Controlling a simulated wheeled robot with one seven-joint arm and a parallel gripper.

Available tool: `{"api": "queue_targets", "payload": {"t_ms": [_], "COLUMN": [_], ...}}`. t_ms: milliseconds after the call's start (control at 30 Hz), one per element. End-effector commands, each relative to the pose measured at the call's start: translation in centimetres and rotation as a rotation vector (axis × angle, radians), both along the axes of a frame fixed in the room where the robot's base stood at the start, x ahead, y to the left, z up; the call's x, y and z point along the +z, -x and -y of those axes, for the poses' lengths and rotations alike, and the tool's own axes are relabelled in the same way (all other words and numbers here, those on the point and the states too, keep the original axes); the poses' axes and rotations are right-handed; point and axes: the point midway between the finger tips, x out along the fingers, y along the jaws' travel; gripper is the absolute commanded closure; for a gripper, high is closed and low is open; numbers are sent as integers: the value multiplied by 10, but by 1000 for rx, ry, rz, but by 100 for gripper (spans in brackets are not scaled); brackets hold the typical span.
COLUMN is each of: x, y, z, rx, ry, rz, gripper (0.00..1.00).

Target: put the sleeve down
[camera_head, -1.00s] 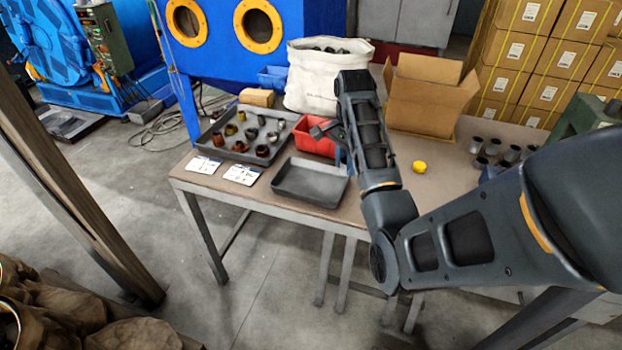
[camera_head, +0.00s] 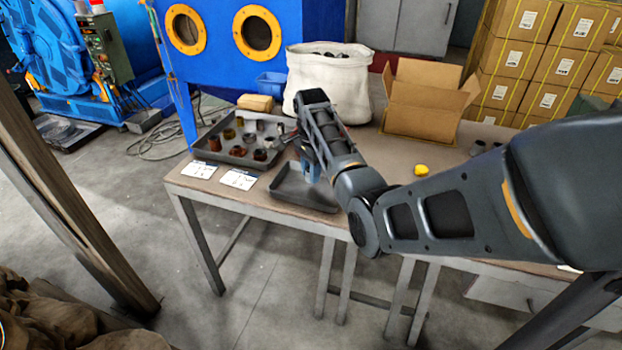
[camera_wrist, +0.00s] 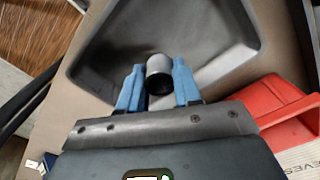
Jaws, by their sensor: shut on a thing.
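In the wrist view, a grey sleeve (camera_wrist: 158,68) with a dark open end sits between the blue fingers of my gripper (camera_wrist: 157,85), which is shut on it. The sleeve is over the empty grey tray (camera_wrist: 215,30); I cannot tell whether it touches the tray floor. In the head view, my gripper (camera_head: 311,172) is over that shallow tray (camera_head: 290,196) near the table's front edge, and the sleeve is hidden by my arm.
A second tray (camera_head: 203,150) with several brown and grey sleeves stands behind on the left, beside label cards (camera_head: 238,179). A red bin (camera_wrist: 280,105) adjoins the empty tray. A white sack (camera_head: 327,85), an open carton (camera_head: 425,105) and a yellow object (camera_head: 421,170) share the table (camera_head: 385,195).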

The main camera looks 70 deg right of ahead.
Motion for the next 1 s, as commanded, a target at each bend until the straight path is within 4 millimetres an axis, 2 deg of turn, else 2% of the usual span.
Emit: {"api": "queue_targets", "payload": {"t_ms": [100, 200, 767, 800, 1000], "x": [-18, -26, -36, -35, -35], "y": [1, 1, 1, 1, 1], "z": [-1, -1, -1, -1, -1], "rx": [-1, -1, 0, 0, 0], "ry": [-4, -2, -1, -1, -1], "rz": [-2, -2, 0, 0, 0], "gripper": [100, 100, 100, 63, 44]}}
